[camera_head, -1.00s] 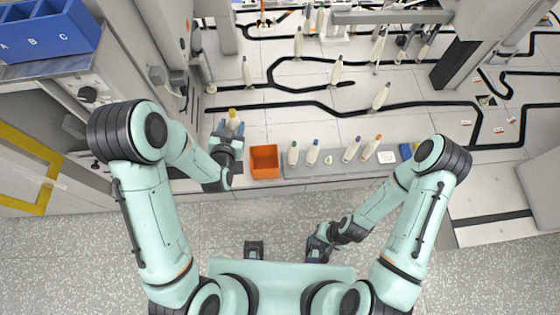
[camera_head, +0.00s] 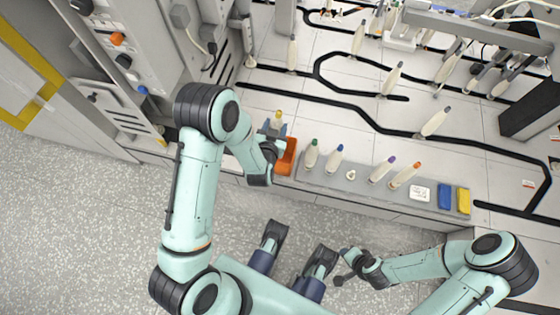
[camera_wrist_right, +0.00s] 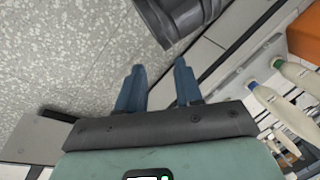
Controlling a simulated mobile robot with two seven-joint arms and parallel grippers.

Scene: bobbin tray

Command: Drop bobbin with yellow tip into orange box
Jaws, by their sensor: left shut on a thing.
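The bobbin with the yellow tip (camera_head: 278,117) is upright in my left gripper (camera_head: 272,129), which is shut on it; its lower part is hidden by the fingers. The orange box (camera_head: 287,160) is just below and right of this gripper in the head view, partly covered by my left wrist. I cannot tell whether the bobbin is over the box's opening. Part of the orange box also shows at the right wrist view's upper right (camera_wrist_right: 306,36). My right gripper (camera_wrist_right: 158,84) is open and empty, its blue fingers apart over the floor.
On the grey ledge right of the box stand bobbins with green (camera_head: 311,154), blue (camera_head: 335,158), purple (camera_head: 381,168) and orange (camera_head: 404,175) tips. More bobbins stand behind on the black-lined table.

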